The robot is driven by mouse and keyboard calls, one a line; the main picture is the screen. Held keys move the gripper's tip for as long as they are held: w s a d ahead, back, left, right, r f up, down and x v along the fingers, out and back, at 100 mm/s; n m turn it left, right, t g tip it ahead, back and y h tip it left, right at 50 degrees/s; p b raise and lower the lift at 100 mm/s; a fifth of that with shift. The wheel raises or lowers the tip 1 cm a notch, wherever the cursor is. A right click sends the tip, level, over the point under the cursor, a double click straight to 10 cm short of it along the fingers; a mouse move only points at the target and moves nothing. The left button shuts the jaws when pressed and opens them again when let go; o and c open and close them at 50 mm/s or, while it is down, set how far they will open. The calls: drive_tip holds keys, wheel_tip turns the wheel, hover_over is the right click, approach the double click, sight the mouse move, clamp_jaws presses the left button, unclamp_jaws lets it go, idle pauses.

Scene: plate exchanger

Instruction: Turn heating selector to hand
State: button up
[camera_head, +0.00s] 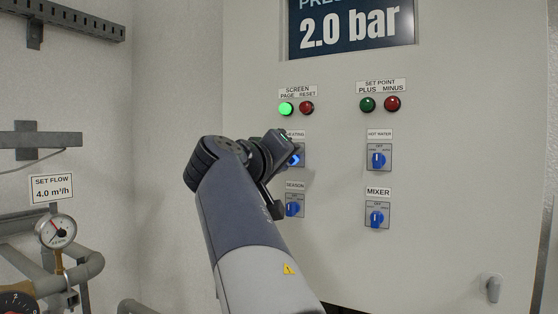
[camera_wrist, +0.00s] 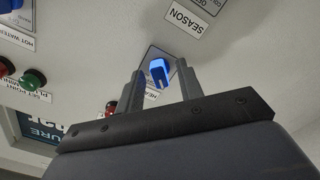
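The heating selector is a blue knob (camera_head: 296,159) on a small plate on the light grey panel, partly hidden by my gripper in the head view. In the wrist view, which is upside down, the knob (camera_wrist: 158,74) shows between the two fingertips. My gripper (camera_wrist: 160,82) is open, with one finger on each side of the knob and a visible gap to it. I cannot tell how deep the fingers reach around it. In the head view my gripper (camera_head: 284,150) is at the panel. The plate's position marks are hidden.
The season selector (camera_head: 292,209) is just below. The hot water (camera_head: 378,160) and mixer (camera_head: 376,217) selectors are to the right. A lit green button (camera_head: 286,108) and a red button (camera_head: 307,108) are above. Pipes and a gauge (camera_head: 57,231) stand at the left.

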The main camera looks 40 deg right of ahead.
drive_tip(key=b+v, duration=0.3)
drive_tip(key=v, duration=0.7)
drive_tip(key=shift+s+a, duration=0.15)
drive_tip(key=shift+a, duration=0.1)
drive_tip(key=shift+d, duration=0.15)
drive_tip(key=p+x, duration=0.3)
drive_tip(key=x, duration=0.7)
drive_tip(key=shift+w+d, duration=0.2)
drive_tip(key=shift+a, duration=0.1)
